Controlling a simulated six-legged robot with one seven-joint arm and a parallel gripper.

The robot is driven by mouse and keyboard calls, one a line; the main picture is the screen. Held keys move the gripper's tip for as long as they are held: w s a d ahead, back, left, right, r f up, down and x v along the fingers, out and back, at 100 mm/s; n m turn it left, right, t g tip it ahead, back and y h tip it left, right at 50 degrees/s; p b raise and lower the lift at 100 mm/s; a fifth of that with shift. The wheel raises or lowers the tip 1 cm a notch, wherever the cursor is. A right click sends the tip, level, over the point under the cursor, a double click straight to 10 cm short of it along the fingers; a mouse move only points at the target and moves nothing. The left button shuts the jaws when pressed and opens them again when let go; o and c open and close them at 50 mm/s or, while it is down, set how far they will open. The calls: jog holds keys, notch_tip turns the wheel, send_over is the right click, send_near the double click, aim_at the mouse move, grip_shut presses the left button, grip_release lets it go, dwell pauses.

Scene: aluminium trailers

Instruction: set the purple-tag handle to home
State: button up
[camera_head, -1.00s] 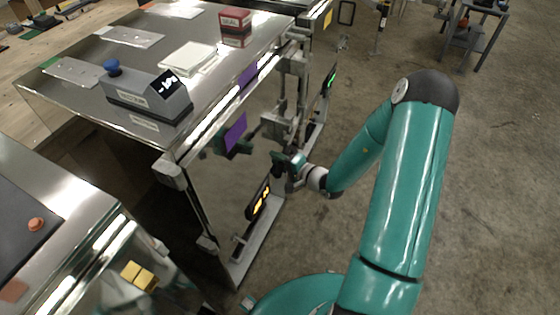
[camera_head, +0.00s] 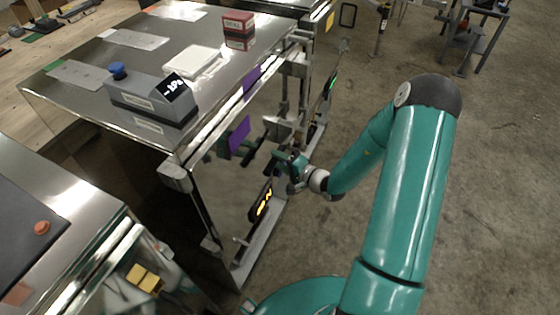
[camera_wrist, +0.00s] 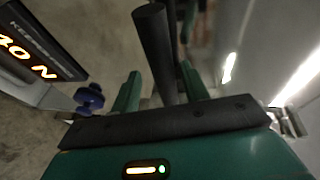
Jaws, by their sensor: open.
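A purple tag (camera_head: 239,135) shows on the shiny side of the trailer, and a second purple patch (camera_head: 250,80) sits higher near its top edge; one may be a reflection. My gripper (camera_head: 279,156) is close to that side, below and right of the tag. In the wrist view a dark round bar (camera_wrist: 153,45), which looks like the handle, runs between the two green fingers of my gripper (camera_wrist: 162,90). The fingers are apart, one on each side of the bar. I cannot tell whether either touches it. The bar's mounting is hidden.
A display with yellow characters (camera_head: 263,200) is below the gripper; the wrist view shows one reading "40 N" (camera_wrist: 28,55). A blue knob (camera_wrist: 90,97) is left of the fingers. A grey box (camera_head: 150,98) with a blue button stands on the trailer. Open floor (camera_head: 490,190) lies right.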

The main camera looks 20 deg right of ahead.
jog(key=v, duration=1.3)
jog(key=shift+s, duration=0.35)
jog(key=shift+d+r, duration=0.1)
jog(key=shift+d, duration=0.05)
jog(key=s+a+r+n+g+y, duration=0.1)
jog(key=s+a+r+n+g, duration=0.3)
jog(key=a+r+g, duration=0.25)
jog(key=s+a+r+n+g, duration=0.4)
jog(key=a+r+n+g, duration=0.1)
jog(key=a+r, duration=0.15)
jog(key=s+d+r+t+h, duration=0.2)
jog(key=s+r+h, duration=0.2)
jog(key=r, duration=0.3)
jog(key=s+d+r+n+t+h, duration=0.1)
jog(key=s+r+t+h, duration=0.1)
jog(key=s+r+h, duration=0.2)
notch_tip(320, 180, up, 5)
jog(key=shift+d+f+h, duration=0.2)
jog(key=shift+d+h, duration=0.2)
jog(key=shift+h, duration=0.6)
